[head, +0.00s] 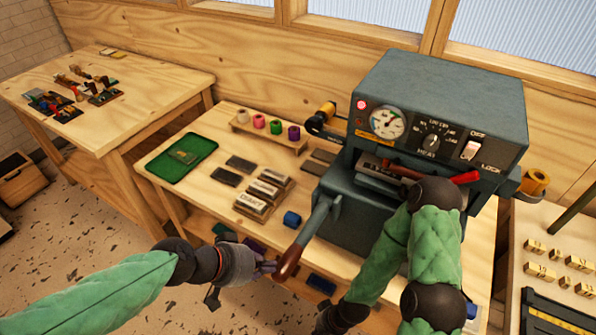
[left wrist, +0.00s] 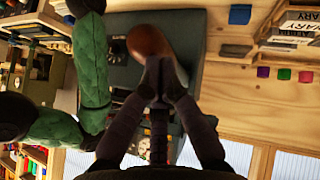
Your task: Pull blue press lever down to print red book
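The grey-blue press (head: 440,110) stands at the back of the middle table. Its blue-grey lever (head: 318,218) slants down toward me and ends in a brown-red handle (head: 289,262). My left gripper (head: 268,267) is at the left of the handle's lower end. In the left wrist view the left fingertips (left wrist: 159,66) are close together, with the brown handle (left wrist: 148,42) just beyond them; I cannot tell whether they touch. A reddish flat piece (head: 397,169), perhaps the red book, shows in the press opening, partly behind my right arm.
A green tray (head: 183,157), dark plates and type blocks (head: 262,193) lie left of the press. Several coloured foil rolls (head: 276,127) stand on a wooden rack. Another table (head: 150,85) is at the left. Small brass blocks (head: 548,268) lie at the right.

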